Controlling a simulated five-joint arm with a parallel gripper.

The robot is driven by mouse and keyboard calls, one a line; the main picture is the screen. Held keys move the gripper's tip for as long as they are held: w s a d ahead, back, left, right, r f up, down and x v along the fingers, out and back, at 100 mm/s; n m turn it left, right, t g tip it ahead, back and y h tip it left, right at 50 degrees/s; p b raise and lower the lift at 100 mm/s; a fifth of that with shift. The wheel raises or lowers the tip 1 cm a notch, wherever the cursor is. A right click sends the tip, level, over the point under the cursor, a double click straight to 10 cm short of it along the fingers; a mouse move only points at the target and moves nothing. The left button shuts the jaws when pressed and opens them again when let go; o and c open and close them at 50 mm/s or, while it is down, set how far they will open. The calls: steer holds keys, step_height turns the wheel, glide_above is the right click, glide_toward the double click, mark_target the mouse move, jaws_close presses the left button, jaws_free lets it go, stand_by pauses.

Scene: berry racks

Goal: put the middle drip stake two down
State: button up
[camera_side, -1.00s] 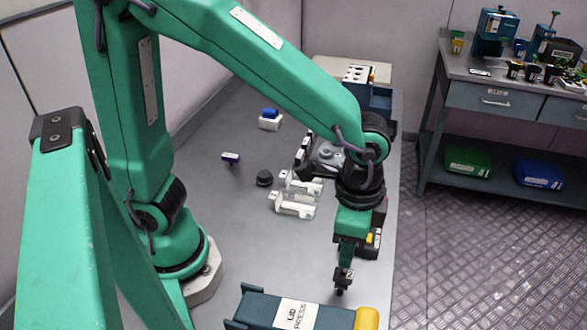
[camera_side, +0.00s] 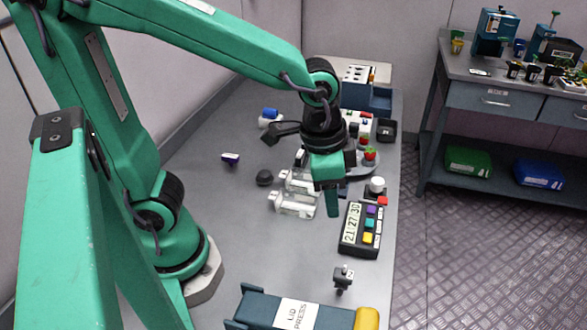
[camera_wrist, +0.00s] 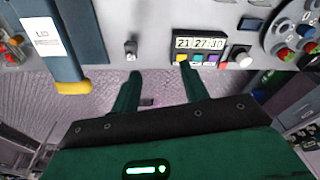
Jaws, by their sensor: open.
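A small dark stake-like piece (camera_side: 343,274) with a pale marked tag stands upright on the grey table in front of the timer. It also shows in the wrist view (camera_wrist: 131,49), near the table edge; I take it to be the drip stake. My gripper (camera_side: 333,212) is raised above the table, behind the piece and clear of it. In the wrist view my gripper (camera_wrist: 159,69) has its two green fingers apart, with nothing between them. No other similar stake is clearly made out.
The lid press (camera_side: 298,311) lies in front, near the stake. A timer (camera_side: 358,229) reading 21:27:30 and a white knob (camera_side: 377,186) are at the right edge. Clear racks (camera_side: 292,203), a dark cap (camera_side: 265,177) and a strawberry (camera_side: 370,154) are farther back. The left table is mostly clear.

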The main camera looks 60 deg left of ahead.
steer(key=s+a+r+n+t, duration=0.2)
steer(key=a+n, duration=0.1)
steer(key=a, duration=0.3)
steer(key=s+a+r+n+t, duration=0.2)
steer(key=a+r+n, duration=0.1)
steer(key=a, duration=0.3)
steer(key=shift+s+r+y, duration=0.3)
steer(key=shift+s+y, duration=0.1)
